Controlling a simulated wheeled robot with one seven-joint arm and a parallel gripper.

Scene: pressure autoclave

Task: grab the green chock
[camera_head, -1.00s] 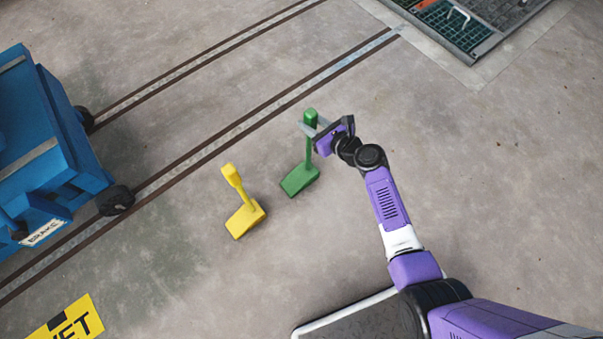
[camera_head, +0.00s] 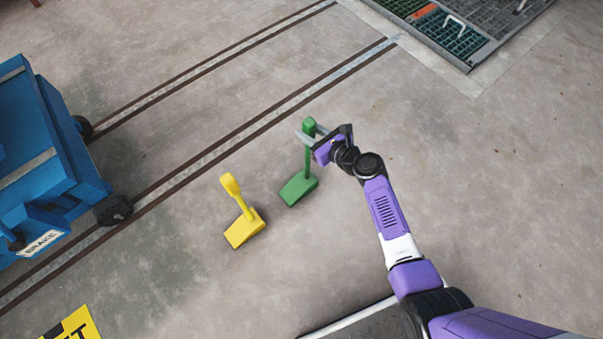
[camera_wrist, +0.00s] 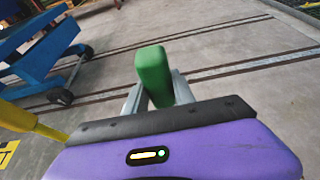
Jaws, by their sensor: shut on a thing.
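The green chock (camera_head: 298,189) has a wedge base on the floor and an upright handle with a thicker top. My gripper (camera_head: 309,134) is at the top of that handle, with its fingers on either side, shut on it. In the wrist view the green handle top (camera_wrist: 153,76) sits between the two grey fingers of my gripper (camera_wrist: 158,98). The wedge base is hidden in the wrist view. In the head view the base appears to be at floor level; I cannot tell whether it touches.
A yellow chock (camera_head: 244,228) stands just left of the green one, its handle upright. A blue wheeled cart (camera_head: 50,150) marked BRAKE is at the left, by floor rails (camera_head: 200,164). A grate (camera_head: 455,35) lies at the top right. The floor right of my arm is clear.

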